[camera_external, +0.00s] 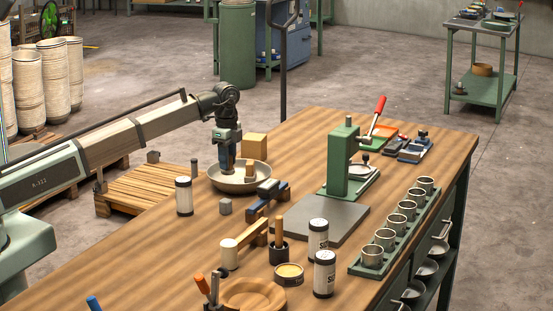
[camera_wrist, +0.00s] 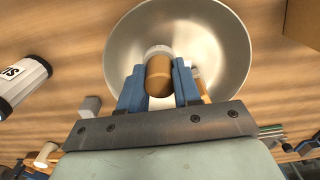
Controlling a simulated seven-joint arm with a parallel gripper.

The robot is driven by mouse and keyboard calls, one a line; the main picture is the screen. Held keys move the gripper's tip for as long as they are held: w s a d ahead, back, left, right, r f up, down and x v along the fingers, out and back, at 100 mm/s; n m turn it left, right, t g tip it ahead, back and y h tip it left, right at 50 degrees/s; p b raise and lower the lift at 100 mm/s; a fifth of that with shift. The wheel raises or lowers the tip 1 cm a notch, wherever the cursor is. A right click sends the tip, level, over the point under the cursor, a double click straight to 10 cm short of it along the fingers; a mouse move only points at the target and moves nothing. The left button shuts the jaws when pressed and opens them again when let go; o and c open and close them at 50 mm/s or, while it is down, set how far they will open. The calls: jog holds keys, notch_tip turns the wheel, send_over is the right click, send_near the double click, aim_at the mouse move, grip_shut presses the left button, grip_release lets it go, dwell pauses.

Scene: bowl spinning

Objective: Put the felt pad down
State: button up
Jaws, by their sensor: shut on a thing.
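My gripper (camera_external: 226,160) points down over the wide metal bowl (camera_external: 217,180) on the wooden bench. In the wrist view, the blue fingers of my gripper (camera_wrist: 159,73) are shut on a brown rounded piece with a pale end (camera_wrist: 158,82), which looks like the felt pad on its handle. It sits over the inside of the bowl (camera_wrist: 222,45); I cannot tell whether it touches the bowl's surface. In the external view the held piece is hidden by the fingers. A small tan wooden piece (camera_external: 250,169) shows inside the bowl, right of my gripper.
A wooden block (camera_external: 254,146) stands behind the bowl. A white-and-black canister (camera_external: 184,196) and a small grey cube (camera_external: 225,207) are in front. A blue-and-black tool (camera_external: 266,193) lies to the right. A green press (camera_external: 343,165) stands further right. Bare bench lies at front left.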

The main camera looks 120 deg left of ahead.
jog(key=shift+f, duration=1.25)
jog(key=shift+f, duration=0.15)
jog(key=o, duration=1)
jog(key=shift+o, duration=0.2)
notch_tip(320, 180, up, 12)
jog(key=shift+r, duration=0.2)
